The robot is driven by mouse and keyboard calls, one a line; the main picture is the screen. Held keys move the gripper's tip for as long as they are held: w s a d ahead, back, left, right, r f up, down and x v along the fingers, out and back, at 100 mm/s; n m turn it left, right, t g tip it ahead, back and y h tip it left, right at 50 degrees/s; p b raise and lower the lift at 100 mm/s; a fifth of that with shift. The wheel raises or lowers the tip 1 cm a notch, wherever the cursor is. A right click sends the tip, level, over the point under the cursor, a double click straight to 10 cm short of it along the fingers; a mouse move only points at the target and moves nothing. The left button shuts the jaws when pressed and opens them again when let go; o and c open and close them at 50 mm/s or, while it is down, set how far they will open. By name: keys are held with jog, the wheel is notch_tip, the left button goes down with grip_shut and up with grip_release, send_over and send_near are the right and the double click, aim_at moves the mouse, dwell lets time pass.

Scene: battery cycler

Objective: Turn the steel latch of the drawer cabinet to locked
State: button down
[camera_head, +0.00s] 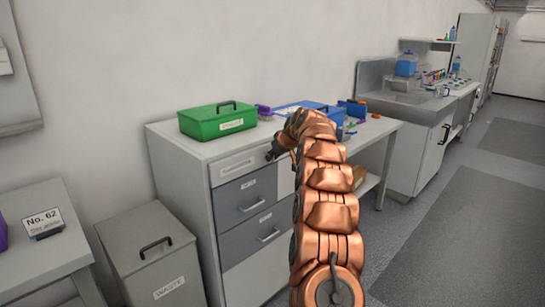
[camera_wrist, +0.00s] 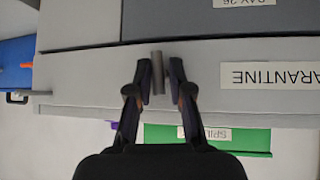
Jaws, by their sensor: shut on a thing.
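The grey drawer cabinet (camera_head: 180,185) stands against the wall, with a light top drawer and darker drawers below. The steel latch (camera_wrist: 157,72) shows in the wrist view as a short grey bar, upright in that picture, on the light drawer front beside a label ending in "ARANTINE" (camera_wrist: 268,76). My gripper (camera_wrist: 160,68) has its two fingers on either side of the latch and is shut on it. In the head view my gripper (camera_head: 275,152) is at the upper right of the cabinet front, and the latch is hidden there.
A green box (camera_head: 215,125) and a blue box (camera_head: 318,107) stand on the cabinet's worktop. A grey waste bin (camera_head: 150,245) stands left of the cabinet. The aisle floor (camera_head: 440,240) at right is clear.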

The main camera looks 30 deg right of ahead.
jog(key=shift+s+d+r, duration=0.1)
jog(key=shift+d+r, duration=0.1)
jog(key=shift+d, duration=0.35)
jog(key=shift+f, duration=0.2)
jog(key=c, duration=1.3)
grip_release()
jog(key=shift+f, duration=0.1)
jog(key=shift+o, duration=0.5)
jog(key=shift+a, duration=0.2)
jog(key=shift+a, duration=0.15)
jog(key=v, duration=1.2)
jog(key=shift+d, duration=0.25)
jog(key=shift+d, duration=0.1)
